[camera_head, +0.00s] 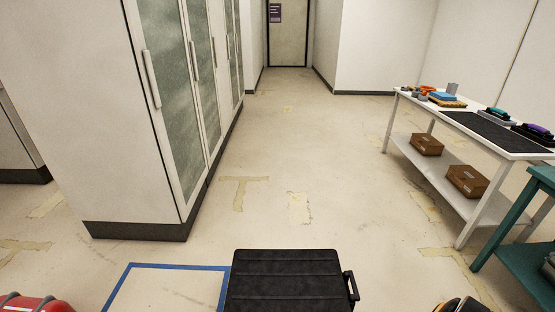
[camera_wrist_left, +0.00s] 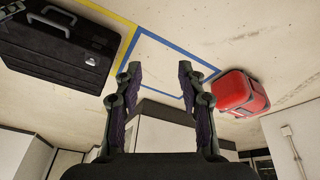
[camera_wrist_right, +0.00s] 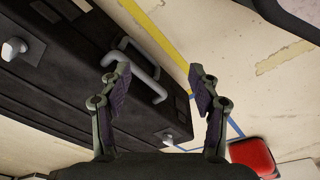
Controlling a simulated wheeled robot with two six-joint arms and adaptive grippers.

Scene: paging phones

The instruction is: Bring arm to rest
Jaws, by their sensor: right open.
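My left gripper (camera_wrist_left: 160,75) is open and empty in the left wrist view, with bare floor and blue tape seen past its fingers. My right gripper (camera_wrist_right: 158,75) is open in the right wrist view. A black case (camera_wrist_right: 60,65) fills the left of that view, and its grey handle (camera_wrist_right: 145,75) shows behind and between the fingers; I cannot tell whether they touch. A black case (camera_head: 285,280) stands at the bottom centre of the head view, and one also shows in the left wrist view (camera_wrist_left: 45,50). Neither gripper is clearly visible in the head view.
A tall white cabinet (camera_head: 85,120) stands at the left. A white table (camera_head: 475,137) with phones and boxes is at the right, beside a teal table (camera_head: 540,178). A red container (camera_head: 35,303) lies lower left near blue floor tape (camera_head: 170,266). The middle floor is clear.

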